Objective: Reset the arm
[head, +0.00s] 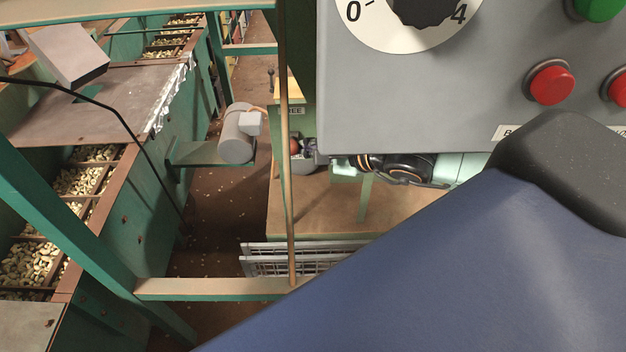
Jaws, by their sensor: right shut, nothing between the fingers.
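My right gripper (412,175) shows small and dark just below the lower edge of the grey control panel. It is shut, with nothing seen between its fingers. The panel hides part of it from above, and its fine outline is hard to make out. It appears in front of the brown bench top and apart from the nut hoppers on the left. My left gripper is not in view.
The grey control panel (430,110), with a dial (375,35) and a red button (550,83), fills the upper right. Hoppers of nuts (28,263) line the left. A green rail (215,289) crosses below. A grey motor (237,135) stands mid-left.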

